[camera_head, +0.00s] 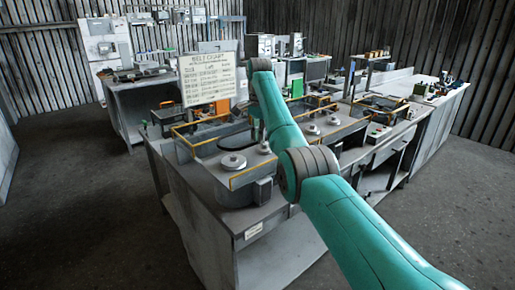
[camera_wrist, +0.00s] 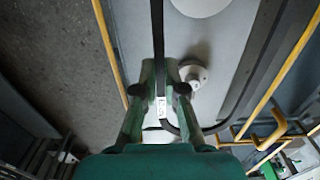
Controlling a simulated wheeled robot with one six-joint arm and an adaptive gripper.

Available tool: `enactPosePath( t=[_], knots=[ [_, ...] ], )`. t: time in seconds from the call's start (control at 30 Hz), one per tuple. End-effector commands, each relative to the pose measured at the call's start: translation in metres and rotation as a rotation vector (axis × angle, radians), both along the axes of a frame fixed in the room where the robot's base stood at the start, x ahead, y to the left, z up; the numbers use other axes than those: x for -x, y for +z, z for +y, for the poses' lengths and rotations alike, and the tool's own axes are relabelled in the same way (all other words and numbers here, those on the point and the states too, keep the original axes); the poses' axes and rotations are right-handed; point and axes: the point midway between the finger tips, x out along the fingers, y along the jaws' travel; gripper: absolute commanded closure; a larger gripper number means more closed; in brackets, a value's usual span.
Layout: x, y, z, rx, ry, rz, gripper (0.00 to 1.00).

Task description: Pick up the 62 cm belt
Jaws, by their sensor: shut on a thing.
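In the wrist view, my gripper (camera_wrist: 160,76) is shut on a black belt (camera_wrist: 158,35). The belt runs from the top edge down between the fingers, then bends to the right near the palm. A small white label (camera_wrist: 161,107) sits on the belt between the fingers; its print is too small to read surely, so I cannot confirm the length. In the head view, my teal arm reaches over the workbench and my gripper is hidden behind it.
A belt chart board (camera_head: 208,78) stands behind the bench (camera_head: 210,225). Yellow rails (camera_wrist: 272,85) edge the work bay in the wrist view. A round pulley (camera_head: 233,162) and a small white hub (camera_wrist: 193,74) are close by. Floor (camera_head: 80,215) is clear at left.

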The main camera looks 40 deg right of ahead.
Motion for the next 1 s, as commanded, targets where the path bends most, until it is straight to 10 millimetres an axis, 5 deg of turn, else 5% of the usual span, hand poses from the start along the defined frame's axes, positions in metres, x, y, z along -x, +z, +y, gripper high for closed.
enactPosePath(
  t=[0.6, 1.0],
  knots=[
    [0.000, 0.050, -0.003, 0.000, 0.001, -0.001, 1.00],
    [0.000, 0.064, -0.003, 0.000, 0.001, 0.000, 1.00]
  ],
)
